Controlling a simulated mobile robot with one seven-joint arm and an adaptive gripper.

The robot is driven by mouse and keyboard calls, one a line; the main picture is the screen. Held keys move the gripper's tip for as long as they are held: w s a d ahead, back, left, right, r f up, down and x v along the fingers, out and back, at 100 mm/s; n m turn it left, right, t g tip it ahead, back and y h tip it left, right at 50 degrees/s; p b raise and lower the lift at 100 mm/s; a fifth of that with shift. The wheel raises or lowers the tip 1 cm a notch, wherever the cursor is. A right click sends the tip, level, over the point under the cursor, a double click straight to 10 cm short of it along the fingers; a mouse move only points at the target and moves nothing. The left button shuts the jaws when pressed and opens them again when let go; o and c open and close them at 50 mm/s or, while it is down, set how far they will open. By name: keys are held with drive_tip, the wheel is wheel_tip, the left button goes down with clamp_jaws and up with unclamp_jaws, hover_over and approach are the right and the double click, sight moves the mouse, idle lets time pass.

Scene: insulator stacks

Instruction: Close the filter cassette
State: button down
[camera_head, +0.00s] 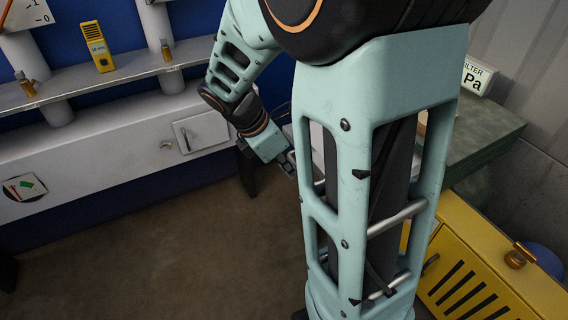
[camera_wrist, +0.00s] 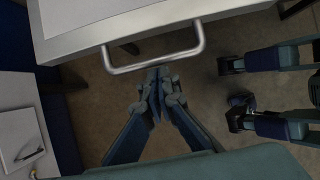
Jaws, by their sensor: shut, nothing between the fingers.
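The filter cassette (camera_wrist: 120,22) looks like a pale grey drawer in the wrist view, filling the top, with a metal bar handle (camera_wrist: 155,66) on its front. It stands out into open space above the floor. In the head view it is mostly hidden behind my arm. My gripper (camera_wrist: 159,74) is shut and empty, its fingertips right at the middle of the handle bar. I cannot tell whether they touch it. In the head view my gripper (camera_head: 288,160) is partly hidden beside my large arm link.
A white cabinet (camera_head: 110,142) with a small door and a shelf (camera_head: 120,73) run along the left. A green cabinet (camera_head: 480,130) with a filter sign (camera_head: 478,76) and a yellow slotted cabinet (camera_head: 475,280) stand right. The brown floor (camera_head: 170,255) is clear at front left.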

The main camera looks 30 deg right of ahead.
drive_tip(key=d+p, duration=0.2)
drive_tip(key=d, duration=0.5)
drive_tip(key=d+p, duration=0.3)
drive_tip(key=d, duration=0.5)
drive_tip(key=d+p, duration=0.3)
drive_tip(key=d, duration=0.5)
drive_tip(key=shift+w+d+r, duration=0.1)
drive_tip(key=shift+w+d, duration=0.1)
drive_tip(key=shift+w, duration=0.15)
drive_tip(key=shift+d, duration=0.1)
drive_tip(key=shift+d+r, duration=0.1)
drive_tip(key=shift+w, duration=0.1)
